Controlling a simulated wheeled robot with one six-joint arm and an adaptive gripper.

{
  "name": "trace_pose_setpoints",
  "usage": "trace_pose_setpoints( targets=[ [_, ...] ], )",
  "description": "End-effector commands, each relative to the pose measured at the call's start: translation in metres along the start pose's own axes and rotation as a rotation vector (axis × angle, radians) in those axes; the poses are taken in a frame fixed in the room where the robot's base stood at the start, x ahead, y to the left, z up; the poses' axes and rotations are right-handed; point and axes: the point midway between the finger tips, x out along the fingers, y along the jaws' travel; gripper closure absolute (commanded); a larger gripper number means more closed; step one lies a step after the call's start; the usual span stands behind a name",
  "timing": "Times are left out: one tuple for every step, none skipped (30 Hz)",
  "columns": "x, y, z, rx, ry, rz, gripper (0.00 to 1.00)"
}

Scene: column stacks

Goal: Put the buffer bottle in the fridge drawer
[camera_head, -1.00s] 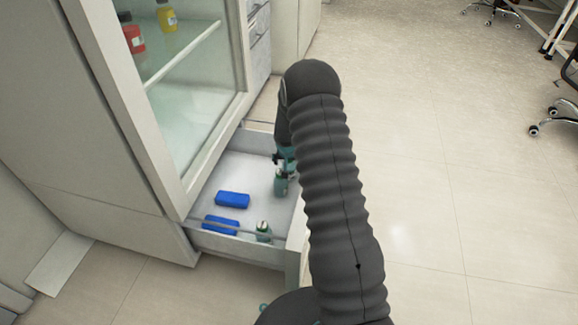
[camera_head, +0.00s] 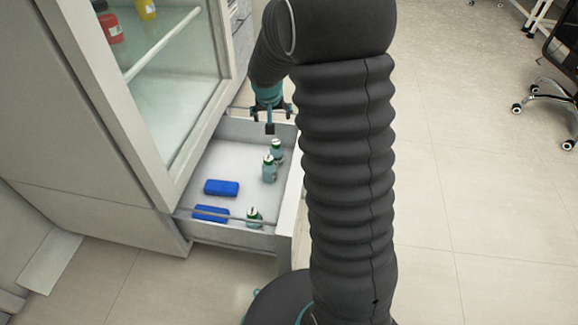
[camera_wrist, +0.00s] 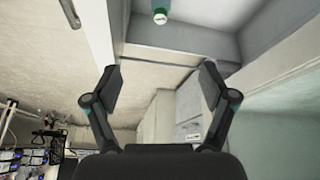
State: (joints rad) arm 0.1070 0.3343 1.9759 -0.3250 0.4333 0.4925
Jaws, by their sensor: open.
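The fridge drawer (camera_head: 236,158) is pulled open below the glass fridge door. Several green-capped bottles stand in it: one at the back right (camera_head: 277,149), one just in front of it (camera_head: 269,170), and one near the front rail (camera_head: 254,216). I cannot tell which is the buffer bottle. My gripper (camera_head: 269,128) is open and empty, above the drawer's back end and apart from the bottles. In the wrist view my gripper's fingers (camera_wrist: 158,88) are spread with nothing between them, and a green-capped bottle (camera_wrist: 161,16) shows at the top edge.
Two blue blocks lie in the drawer, one in the middle (camera_head: 221,188) and one by the front rail (camera_head: 211,213). Red (camera_head: 111,29) and yellow (camera_head: 147,9) bottles stand behind the fridge glass. A chair (camera_head: 553,85) stands far right; the floor between is clear.

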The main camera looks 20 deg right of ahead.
Motion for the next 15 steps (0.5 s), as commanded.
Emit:
trace_pose_setpoints(
  targets=[
    [-0.025, 0.001, 0.004, -0.009, 0.011, -0.004, 0.17],
    [-0.037, 0.002, 0.007, -0.016, 0.012, -0.006, 0.17],
    [-0.053, 0.002, 0.013, -0.023, 0.015, -0.009, 0.17],
    [-0.065, 0.003, 0.017, -0.031, 0.017, -0.012, 0.17],
    [-0.077, 0.004, 0.021, -0.037, 0.019, -0.015, 0.17],
    [-0.092, 0.004, 0.028, -0.047, 0.020, -0.019, 0.17],
    [-0.103, 0.005, 0.033, -0.053, 0.022, -0.022, 0.17],
    [-0.114, 0.006, 0.039, -0.061, 0.023, -0.026, 0.17],
    [-0.128, 0.007, 0.047, -0.069, 0.025, -0.031, 0.17],
    [-0.138, 0.008, 0.053, -0.077, 0.027, -0.035, 0.17],
    [-0.148, 0.009, 0.059, -0.084, 0.029, -0.039, 0.17],
    [-0.161, 0.010, 0.068, -0.094, 0.031, -0.046, 0.17],
    [-0.170, 0.011, 0.075, -0.101, 0.033, -0.050, 0.17],
    [-0.179, 0.012, 0.083, -0.109, 0.034, -0.055, 0.17],
    [-0.191, 0.013, 0.093, -0.119, 0.036, -0.063, 0.17]
  ],
)
